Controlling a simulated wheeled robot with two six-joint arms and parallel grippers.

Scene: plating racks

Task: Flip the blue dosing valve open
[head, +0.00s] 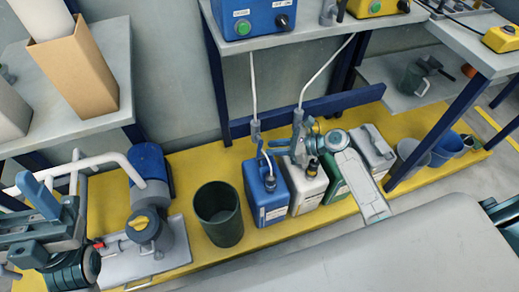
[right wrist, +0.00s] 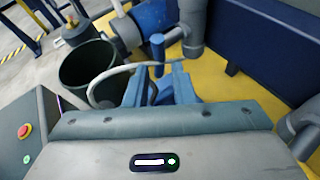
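The blue dosing valve shows in the right wrist view as an upright blue lever (right wrist: 157,48) beside a grey pipe fitting (right wrist: 192,35). In the head view a grey-blue valve fitting (head: 255,131) hangs on the hose above the blue canister (head: 266,190). My right gripper (right wrist: 160,83) points at the lever, with its blue fingers apart on either side of the lever's lower end; contact cannot be told. In the head view the right gripper (head: 299,138) is above the white canister (head: 306,184). My left gripper (head: 55,190) is at far left, fingers apart, empty.
A dark green bin (head: 218,215) stands left of the blue canister on the yellow platform (head: 190,262). A blue pump (head: 148,165) is further left. A blue control box (head: 258,15) sits on the bench above. A green canister and a grey canister (head: 372,150) stand right.

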